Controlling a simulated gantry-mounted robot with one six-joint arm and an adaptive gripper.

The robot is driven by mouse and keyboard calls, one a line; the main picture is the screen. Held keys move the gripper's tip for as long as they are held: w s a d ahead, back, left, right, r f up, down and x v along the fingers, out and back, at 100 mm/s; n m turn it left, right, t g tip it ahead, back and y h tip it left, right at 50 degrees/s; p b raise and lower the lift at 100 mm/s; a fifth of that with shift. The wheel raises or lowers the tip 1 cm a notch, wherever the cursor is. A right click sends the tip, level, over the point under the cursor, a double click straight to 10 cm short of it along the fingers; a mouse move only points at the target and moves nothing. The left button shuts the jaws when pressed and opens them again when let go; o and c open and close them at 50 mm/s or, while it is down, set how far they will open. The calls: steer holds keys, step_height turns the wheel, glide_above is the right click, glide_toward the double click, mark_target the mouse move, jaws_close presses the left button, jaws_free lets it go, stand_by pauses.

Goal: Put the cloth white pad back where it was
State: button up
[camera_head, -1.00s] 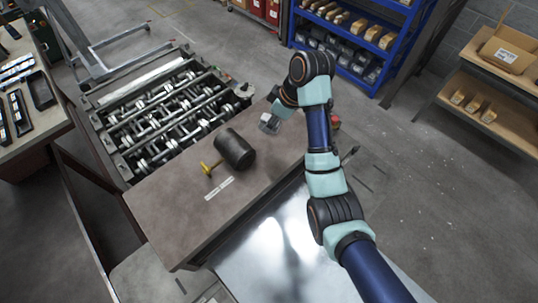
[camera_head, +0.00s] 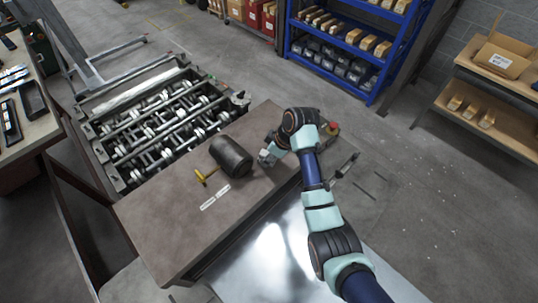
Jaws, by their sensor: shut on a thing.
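My gripper (camera_head: 267,158) is at the end of my arm, low over the brown worktable (camera_head: 160,225), just right of the black mallet head. It is shut on a small pale thing (camera_head: 264,153), which looks like the white cloth pad. The fingers and wrist hide most of it, and I cannot tell whether it touches the table.
A black mallet with a yellow handle (camera_head: 231,158) lies on the table, beside a flat white strip (camera_head: 215,197). A roller frame (camera_head: 160,125) adjoins the table's far left side. A shiny metal sheet (camera_head: 270,260) is in front. A red button (camera_head: 333,129) is behind my wrist.

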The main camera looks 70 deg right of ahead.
steer(key=o, duration=1.1)
steer(key=shift+f, duration=0.1)
steer(key=p+v, duration=0.3)
steer(key=v, duration=0.9)
steer(key=shift+r, duration=0.25)
